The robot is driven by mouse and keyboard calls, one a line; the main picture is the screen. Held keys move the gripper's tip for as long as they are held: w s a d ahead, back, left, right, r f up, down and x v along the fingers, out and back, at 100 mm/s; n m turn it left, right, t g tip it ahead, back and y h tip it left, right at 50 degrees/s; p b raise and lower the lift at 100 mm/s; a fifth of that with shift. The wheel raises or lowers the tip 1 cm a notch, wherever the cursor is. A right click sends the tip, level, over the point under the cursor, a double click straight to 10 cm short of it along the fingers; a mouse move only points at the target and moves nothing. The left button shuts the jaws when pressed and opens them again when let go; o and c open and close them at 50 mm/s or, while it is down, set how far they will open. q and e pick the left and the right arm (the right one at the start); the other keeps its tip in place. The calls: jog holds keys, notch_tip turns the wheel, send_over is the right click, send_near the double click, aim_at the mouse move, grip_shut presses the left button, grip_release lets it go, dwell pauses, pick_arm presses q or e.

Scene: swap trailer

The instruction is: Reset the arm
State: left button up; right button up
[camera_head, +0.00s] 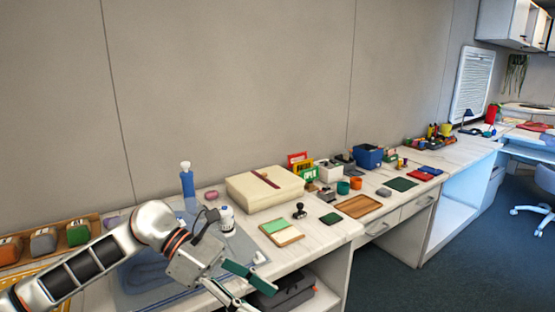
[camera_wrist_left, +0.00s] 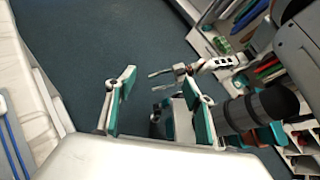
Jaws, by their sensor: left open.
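My left arm comes in from the left in the head view, over the near counter. Its gripper (camera_head: 250,287) is open and empty, at the counter's front edge, with teal finger pads. In the left wrist view my left gripper (camera_wrist_left: 160,88) has its two fingers apart, with nothing between them and dark floor beyond. A small, distant two-pronged shape (camera_wrist_left: 165,79) on a white link with dark panels shows there too; it may be my right gripper, but its jaw state is unclear. My right arm is not in the head view.
On the counter are a blue bottle (camera_head: 187,180), a white bottle (camera_head: 226,218), a cream box (camera_head: 264,187), a stamp (camera_head: 299,211), a wooden tray (camera_head: 357,206) and a blue bin (camera_head: 367,156). A dark bag (camera_head: 289,290) sits on the shelf below.

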pick_arm(q)
jog(key=s+d+r+n+t+h+p, duration=0.1)
jog(key=s+d+r+n+t+h, duration=0.2)
jog(key=d+n+h, duration=0.5)
jog(key=w+a+f+n+t+y+p, duration=0.15)
jog(key=a+f+n+t+y, duration=0.5)
jog(key=n, duration=0.95)
jog(key=w+a+f+n+t+y, duration=0.2)
jog(key=a+f+n+t+y, duration=0.2)
jog(key=a+f+n+t, duration=0.9)
jog(key=s+a+f+n+g+y, duration=0.2)
jog(key=s+f+n+g+y, duration=0.1)
jog(key=s+f+n, duration=0.3)
jog(key=s+a+f+n+g+y, duration=0.3)
jog(key=s+f+n+g, duration=0.2)
jog(key=s+f, duration=0.5)
jog(key=shift+s+f+n+y+p, duration=0.35)
jog(key=shift+f+n, duration=0.45)
jog(key=shift+n, duration=0.3)
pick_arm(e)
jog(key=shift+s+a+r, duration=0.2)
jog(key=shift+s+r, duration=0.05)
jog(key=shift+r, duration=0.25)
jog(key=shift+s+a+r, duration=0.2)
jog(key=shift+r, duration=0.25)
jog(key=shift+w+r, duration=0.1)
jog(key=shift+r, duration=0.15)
